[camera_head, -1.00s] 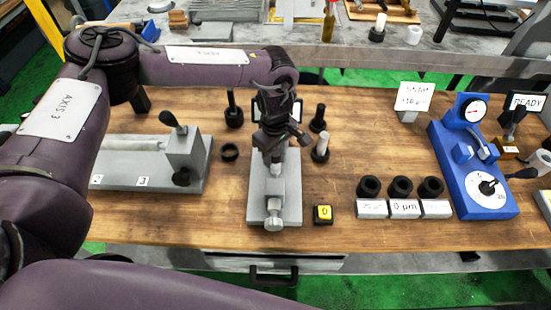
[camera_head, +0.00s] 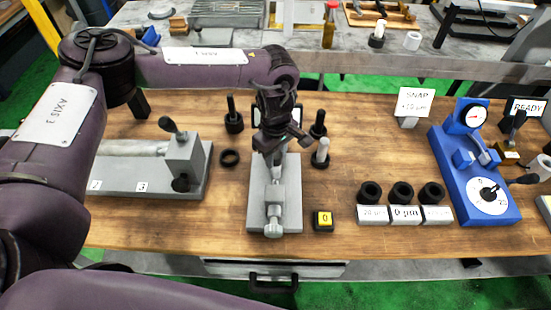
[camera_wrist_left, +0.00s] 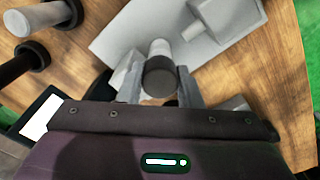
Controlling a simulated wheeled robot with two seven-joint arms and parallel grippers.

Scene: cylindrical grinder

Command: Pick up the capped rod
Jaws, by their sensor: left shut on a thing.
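My left gripper (camera_head: 273,158) is above the rear part of a grey fixture (camera_head: 257,205) at the middle of the bench. In the left wrist view, my left gripper (camera_wrist_left: 160,90) is shut on a short rod with a dark cap (camera_wrist_left: 160,76). The rod's pale metal part (camera_wrist_left: 160,47) shows beyond the cap, over the grey fixture. The cap's dark end faces the wrist camera. In the head view, the gripper hides most of the rod. I cannot tell whether the rod's far end touches the fixture. My right gripper is out of view.
Dark posts stand close behind and beside the fixture, one with a pale rod (camera_head: 322,150). A black ring (camera_head: 229,157) lies to the left. A yellow-topped block (camera_head: 322,219), several black rings on labelled blocks and a blue gauge (camera_head: 470,180) are to the right.

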